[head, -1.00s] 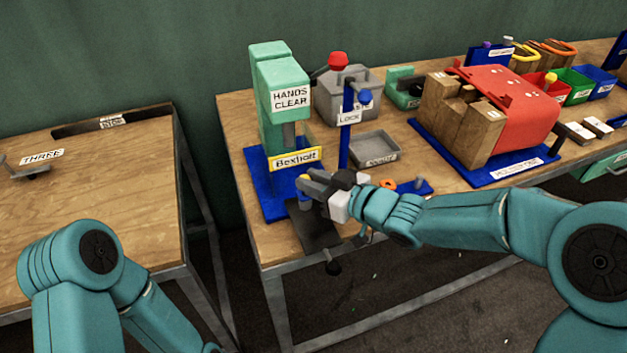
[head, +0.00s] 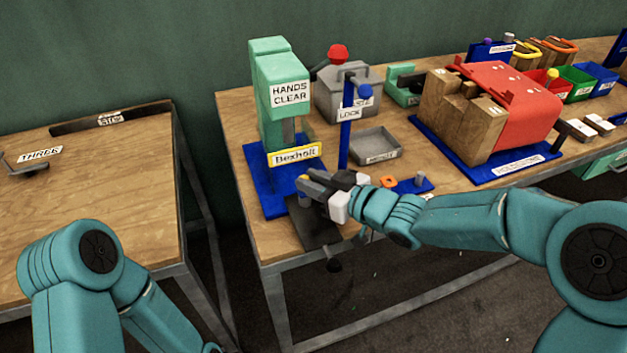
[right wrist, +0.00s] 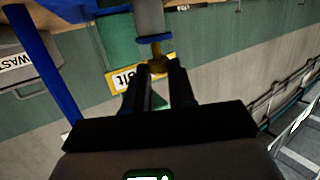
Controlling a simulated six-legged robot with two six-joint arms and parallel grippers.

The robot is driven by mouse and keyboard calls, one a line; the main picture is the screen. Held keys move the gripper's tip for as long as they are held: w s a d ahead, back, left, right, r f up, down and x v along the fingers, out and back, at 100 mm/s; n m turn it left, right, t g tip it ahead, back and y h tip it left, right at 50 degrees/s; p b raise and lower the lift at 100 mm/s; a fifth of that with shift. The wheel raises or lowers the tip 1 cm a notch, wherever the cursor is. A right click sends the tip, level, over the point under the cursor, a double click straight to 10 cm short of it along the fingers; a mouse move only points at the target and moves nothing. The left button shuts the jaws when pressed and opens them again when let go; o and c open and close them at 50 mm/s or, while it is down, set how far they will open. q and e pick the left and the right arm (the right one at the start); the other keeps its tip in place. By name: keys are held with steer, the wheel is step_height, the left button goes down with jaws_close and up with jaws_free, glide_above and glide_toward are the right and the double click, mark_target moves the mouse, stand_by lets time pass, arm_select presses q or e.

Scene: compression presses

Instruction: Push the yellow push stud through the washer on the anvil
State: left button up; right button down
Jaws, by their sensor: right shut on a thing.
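The yellow push stud (head: 304,177) shows in the head view as a small yellow tip at my right gripper (head: 314,184). My right gripper is shut on it. In the right wrist view, which is upside down, the stud's yellow part (right wrist: 155,42) lies between the fingertips (right wrist: 158,66) and the grey anvil (right wrist: 150,18). The anvil (head: 304,201) stands below the gripper in the head view. My left gripper is out of view; only my left arm shows.
The green press (head: 280,80) with its blue base (head: 258,186) stands right behind the gripper. A blue lock post (head: 345,140), a grey tray (head: 389,142) and a small orange piece (head: 388,181) are close on the right. The red fixture (head: 515,100) is farther right.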

steer(key=shift+f+b, duration=0.85)
steer(key=shift+f, duration=0.25)
steer(key=c, duration=0.9)
jaws_free()
steer(key=shift+o, duration=0.2)
steer(key=shift+s+d+r, duration=0.15)
steer(key=shift+s+d, duration=0.15)
steer(key=shift+d, duration=0.05)
steer(key=p+v, duration=0.1)
steer(key=v, duration=1.4)
steer(key=shift+s+d, duration=0.1)
steer(key=shift+d, duration=0.05)
